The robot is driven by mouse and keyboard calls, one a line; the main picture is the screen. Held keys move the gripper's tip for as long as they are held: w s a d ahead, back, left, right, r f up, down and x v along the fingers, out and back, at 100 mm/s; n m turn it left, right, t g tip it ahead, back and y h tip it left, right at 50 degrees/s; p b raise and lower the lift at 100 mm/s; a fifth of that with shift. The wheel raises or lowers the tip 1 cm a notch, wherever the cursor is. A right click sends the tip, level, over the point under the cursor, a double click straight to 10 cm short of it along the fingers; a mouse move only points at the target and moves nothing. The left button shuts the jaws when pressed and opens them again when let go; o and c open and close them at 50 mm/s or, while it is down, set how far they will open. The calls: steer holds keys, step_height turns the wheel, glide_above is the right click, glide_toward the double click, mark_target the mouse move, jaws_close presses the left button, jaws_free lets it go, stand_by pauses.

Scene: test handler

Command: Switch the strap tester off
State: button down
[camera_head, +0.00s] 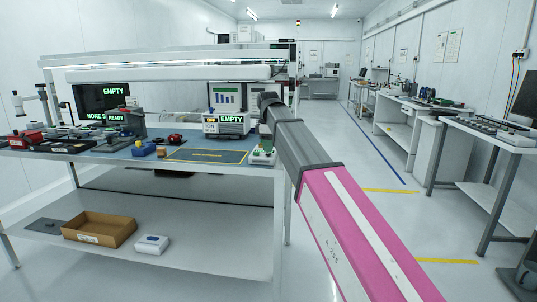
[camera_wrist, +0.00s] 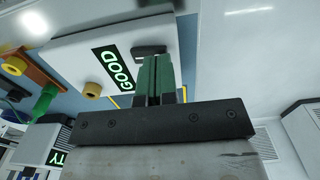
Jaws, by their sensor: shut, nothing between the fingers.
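A white box with a black display reading GOOD in green fills the upper middle of the wrist view; I take it as the strap tester (camera_wrist: 84,47). A small black switch (camera_wrist: 148,50) is on its face, near the box's right edge. A round yellow knob (camera_wrist: 92,90) is beside the display. My gripper (camera_wrist: 161,58) has its green fingers together and empty, with the tips right by the switch; I cannot tell whether they touch it. In the head view a small white box (camera_head: 263,157) at the bench's right end seems to be the same tester.
Left of the tester on the bench (camera_head: 150,150) are a box with an EMPTY display (camera_head: 232,122), a yellow-outlined mat area (camera_head: 207,156) and several small devices. A cardboard tray (camera_head: 99,230) is on the lower shelf. The aisle floor at right is clear.

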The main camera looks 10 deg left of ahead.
mark_target(268, 154)
steer(key=shift+f, duration=0.65)
stand_by(0.9)
steer(key=shift+r, duration=3.5)
